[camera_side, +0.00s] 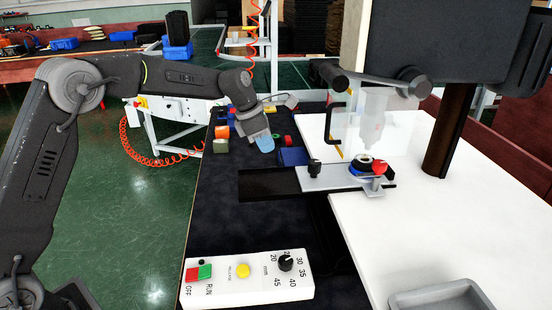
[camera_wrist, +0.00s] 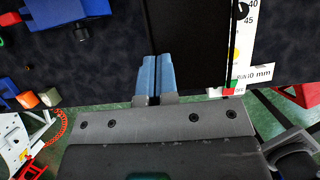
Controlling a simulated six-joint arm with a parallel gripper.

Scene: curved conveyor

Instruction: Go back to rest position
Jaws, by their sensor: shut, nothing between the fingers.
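My gripper (camera_side: 264,142) hangs over the dark mat (camera_side: 240,230) at the far part of the work area in the side view. Its blue fingers are together and hold nothing. In the wrist view, my gripper (camera_wrist: 155,62) shows its two blue fingers side by side, pointing over the dark surface, with no object between them. The arm reaches in from the left in the side view.
Small coloured blocks (camera_side: 222,132) lie near my gripper, with a blue block (camera_side: 293,156) to its right. A control box (camera_side: 246,278) stands in front. A machine with a clear guard (camera_side: 372,125) and red knob (camera_side: 379,167) stands right. The mat between is largely clear.

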